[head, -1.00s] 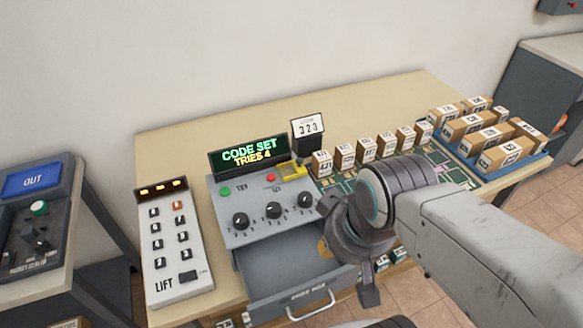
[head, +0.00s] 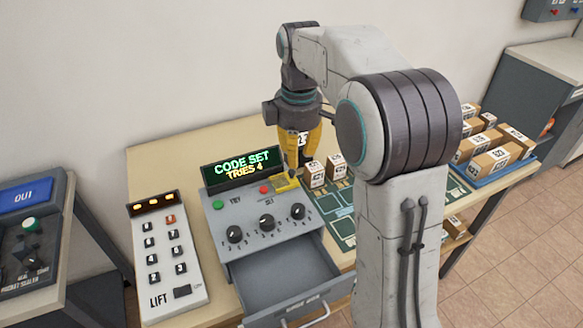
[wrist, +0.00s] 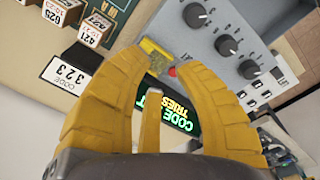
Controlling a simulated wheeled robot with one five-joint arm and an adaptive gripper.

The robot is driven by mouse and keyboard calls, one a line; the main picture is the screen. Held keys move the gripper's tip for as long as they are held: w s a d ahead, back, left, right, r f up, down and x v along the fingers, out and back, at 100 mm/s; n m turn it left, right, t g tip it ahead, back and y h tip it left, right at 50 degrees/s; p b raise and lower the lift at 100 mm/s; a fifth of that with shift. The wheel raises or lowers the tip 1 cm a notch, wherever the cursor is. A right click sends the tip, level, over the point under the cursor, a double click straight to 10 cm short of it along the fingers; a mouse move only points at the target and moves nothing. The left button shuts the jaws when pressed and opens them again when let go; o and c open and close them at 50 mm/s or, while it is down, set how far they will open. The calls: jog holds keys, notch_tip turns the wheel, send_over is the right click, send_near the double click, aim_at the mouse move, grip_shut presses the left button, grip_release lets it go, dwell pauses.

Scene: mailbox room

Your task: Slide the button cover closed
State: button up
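The grey control box (head: 215,222) stands on the table, with a lit display (head: 242,169) reading "CODE SET TRIES 4". The yellow button cover (head: 284,185) sits at its upper right, to the right of the red button (head: 264,189), which is exposed. My gripper (head: 296,168) points down just above the cover, with its yellow fingers spread and empty. In the wrist view, the cover (wrist: 152,58) lies between the spread fingertips (wrist: 160,62), with the red button (wrist: 172,72) beside it. I cannot tell whether a fingertip touches the cover.
The drawer (head: 285,275) below the box is open. A lift keypad (head: 166,255) stands to the left. A code card (wrist: 68,75) reading 323 stands close to my gripper. Numbered boxes (head: 314,173) stand to the right, and others sit on a blue tray (head: 500,176).

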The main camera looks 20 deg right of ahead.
jog(key=n, duration=0.2)
send_over(292, 171)
jog(key=shift+s+a+f, duration=0.1)
jog(key=shift+s+f, duration=0.3)
jog(key=shift+f, duration=0.45)
jog(key=shift+w+f+n+g, duration=0.3)
jog(key=shift+w+f+n, duration=0.05)
jog(key=shift+f+n, duration=0.05)
jog(key=shift+f+b, duration=0.35)
jog(key=shift+f, duration=3.15)
jog(key=shift+o, duration=0.2)
grip_shut()
